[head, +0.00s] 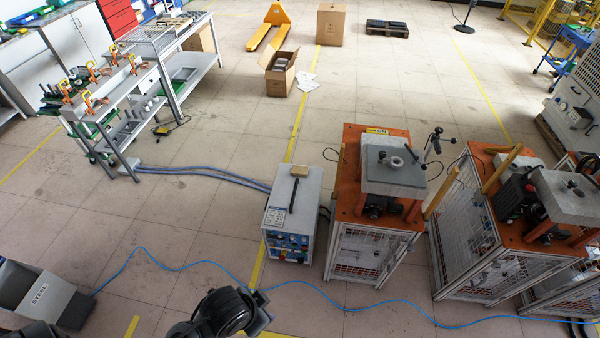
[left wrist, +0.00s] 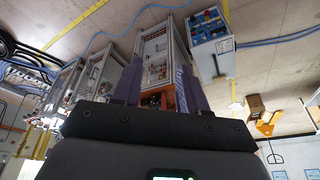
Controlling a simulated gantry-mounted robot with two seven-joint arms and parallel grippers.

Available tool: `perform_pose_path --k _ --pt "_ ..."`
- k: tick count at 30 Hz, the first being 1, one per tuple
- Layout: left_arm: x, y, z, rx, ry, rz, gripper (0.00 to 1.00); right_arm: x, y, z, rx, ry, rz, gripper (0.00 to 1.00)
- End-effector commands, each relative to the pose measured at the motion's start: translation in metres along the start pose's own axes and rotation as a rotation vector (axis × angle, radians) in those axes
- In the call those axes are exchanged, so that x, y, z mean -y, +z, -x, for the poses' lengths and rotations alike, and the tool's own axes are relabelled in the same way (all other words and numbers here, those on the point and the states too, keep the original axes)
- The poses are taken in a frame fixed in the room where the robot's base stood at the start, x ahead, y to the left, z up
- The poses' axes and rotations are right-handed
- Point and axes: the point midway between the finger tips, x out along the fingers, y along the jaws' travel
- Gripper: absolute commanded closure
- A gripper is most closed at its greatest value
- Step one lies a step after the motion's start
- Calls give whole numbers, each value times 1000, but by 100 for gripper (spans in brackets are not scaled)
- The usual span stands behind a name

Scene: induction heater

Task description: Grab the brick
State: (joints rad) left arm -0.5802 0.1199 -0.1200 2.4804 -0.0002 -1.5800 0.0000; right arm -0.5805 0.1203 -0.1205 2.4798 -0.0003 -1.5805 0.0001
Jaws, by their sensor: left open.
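A small tan brick (head: 300,171) lies on top of the grey control box (head: 292,205), near its back edge, next to a black handle. The control box is to the right of the fingers in that view. A black arm part of mine shows at the bottom of the head view, well in front of the box. My right gripper cannot be made out.
An orange-topped caged stand (head: 377,200) stands close to the right of the control box. Another caged stand (head: 505,225) is farther right. Blue hoses (head: 205,171) run left from the box, and a blue cable (head: 370,309) crosses the floor. Floor left of the box is mostly clear.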

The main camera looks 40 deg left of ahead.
Motion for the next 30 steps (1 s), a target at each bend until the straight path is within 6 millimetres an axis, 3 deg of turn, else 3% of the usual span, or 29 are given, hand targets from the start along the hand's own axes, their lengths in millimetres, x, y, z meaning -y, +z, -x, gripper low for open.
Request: perform_pose_path --k 10,21,30 --pt "0 0 0 0 0 0 57 0 0 0 0 0 0 57" --pt "0 0 0 0 0 0 2 0 0 0 0 0 0 57" --pt "0 -2 0 -8 0 8 0 0 0 0 0 1 0 57"
